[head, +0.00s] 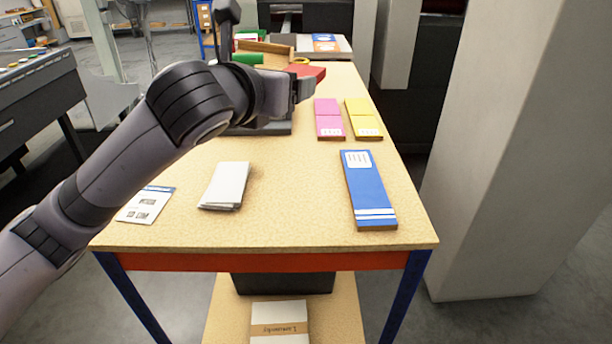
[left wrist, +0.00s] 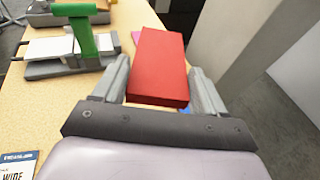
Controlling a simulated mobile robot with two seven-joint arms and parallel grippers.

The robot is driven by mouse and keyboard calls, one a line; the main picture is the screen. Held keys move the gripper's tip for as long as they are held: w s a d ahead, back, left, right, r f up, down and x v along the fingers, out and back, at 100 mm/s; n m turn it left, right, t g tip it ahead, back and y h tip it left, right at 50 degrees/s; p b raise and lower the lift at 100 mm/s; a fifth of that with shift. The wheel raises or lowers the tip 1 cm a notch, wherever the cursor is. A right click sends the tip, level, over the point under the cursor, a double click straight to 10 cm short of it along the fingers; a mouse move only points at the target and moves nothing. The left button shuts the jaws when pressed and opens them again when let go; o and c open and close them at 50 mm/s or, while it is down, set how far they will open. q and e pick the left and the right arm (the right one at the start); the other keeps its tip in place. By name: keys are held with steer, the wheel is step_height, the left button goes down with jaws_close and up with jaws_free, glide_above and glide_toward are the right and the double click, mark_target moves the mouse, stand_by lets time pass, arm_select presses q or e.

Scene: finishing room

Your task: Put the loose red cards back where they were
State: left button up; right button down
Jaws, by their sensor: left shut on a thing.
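A block of red cards (left wrist: 158,62) is held between the two fingers of my left gripper (left wrist: 160,84) in the left wrist view. In the head view the red cards (head: 311,73) show just beyond the left gripper (head: 299,88), partly hidden by it. They appear raised above the far part of the table, behind the pink cards (head: 328,118) and yellow cards (head: 363,118), which lie side by side. My right gripper is in neither view.
On the table (head: 290,215) lie a blue pack (head: 367,188), a white stack (head: 226,184) and a leaflet (head: 146,205). A grey device with a green upright (left wrist: 84,36) stands left of the held cards. The front middle is clear. A pillar (head: 510,150) rises at the right.

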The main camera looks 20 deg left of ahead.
arm_select(q)
steer(key=shift+w+f, duration=0.1)
steer(key=shift+f, duration=0.05)
steer(key=b, duration=0.3)
glide_above(287, 203)
step_height(287, 203, down, 14)
steer(key=shift+f, duration=0.65)
step_height(287, 203, down, 4)
steer(key=shift+r+b, duration=0.2)
steer(key=shift+b, duration=0.35)
steer(key=shift+f, duration=0.2)
steer(key=shift+f, duration=0.2)
